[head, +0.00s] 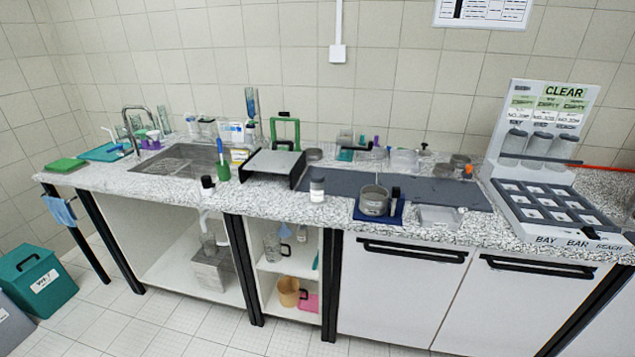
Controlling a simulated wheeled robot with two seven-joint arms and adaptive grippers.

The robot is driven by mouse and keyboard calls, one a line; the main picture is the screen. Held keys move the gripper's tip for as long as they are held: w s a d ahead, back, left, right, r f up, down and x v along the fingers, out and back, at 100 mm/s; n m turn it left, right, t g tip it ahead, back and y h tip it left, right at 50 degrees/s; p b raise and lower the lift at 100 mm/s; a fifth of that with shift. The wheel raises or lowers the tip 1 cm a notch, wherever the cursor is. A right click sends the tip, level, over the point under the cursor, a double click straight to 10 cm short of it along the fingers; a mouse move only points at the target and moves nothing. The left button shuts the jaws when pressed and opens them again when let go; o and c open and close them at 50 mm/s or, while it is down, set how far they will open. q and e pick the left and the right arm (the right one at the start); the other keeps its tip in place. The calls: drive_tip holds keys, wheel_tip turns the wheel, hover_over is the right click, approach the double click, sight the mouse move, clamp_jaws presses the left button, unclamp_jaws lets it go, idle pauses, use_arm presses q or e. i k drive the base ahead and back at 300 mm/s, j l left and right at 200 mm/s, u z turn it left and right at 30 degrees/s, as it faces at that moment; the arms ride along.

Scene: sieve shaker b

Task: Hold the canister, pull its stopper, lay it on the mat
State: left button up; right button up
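Neither of my grippers shows in the head view. A small canister-like jar (317,189) with a pale body and grey top stands upright near the front of the counter. A wider grey metal pot (374,202) stands on a small dark blue pad (394,219), with a small dark-topped item beside it. I cannot tell for certain which of these is the canister, and a separate stopper is too small to make out. A long dark grey-blue mat (441,190) lies along the counter behind them, with bare room on its right part.
A black-sided stand (272,167) and the sink (185,160) are to the left. A clear tray (438,217) lies near the front edge. A tall white rack (546,108) with jars and a compartment tray (555,203) stands at the right. Bottles line the back.

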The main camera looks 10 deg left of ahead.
sight(316, 189)
drive_tip(key=i+j+z, duration=0.2)
drive_tip(key=j, duration=0.3)
drive_tip(key=j+z, duration=0.2)
drive_tip(key=j, duration=0.35)
drive_tip(key=i+j+z, duration=0.1)
drive_tip(key=j+z, duration=0.15)
drive_tip(key=j, duration=0.3)
drive_tip(key=j+z, duration=0.2)
drive_tip(key=j, duration=0.35)
drive_tip(key=j+z, duration=0.2)
drive_tip(key=j, duration=0.35)
drive_tip(key=k+j+z, duration=0.2)
drive_tip(key=j, duration=0.3)
drive_tip(key=j+z, duration=0.2)
drive_tip(key=j, duration=0.4)
drive_tip(key=k+j+z, duration=0.25)
drive_tip(key=j, duration=0.25)
drive_tip(key=i, duration=0.1)
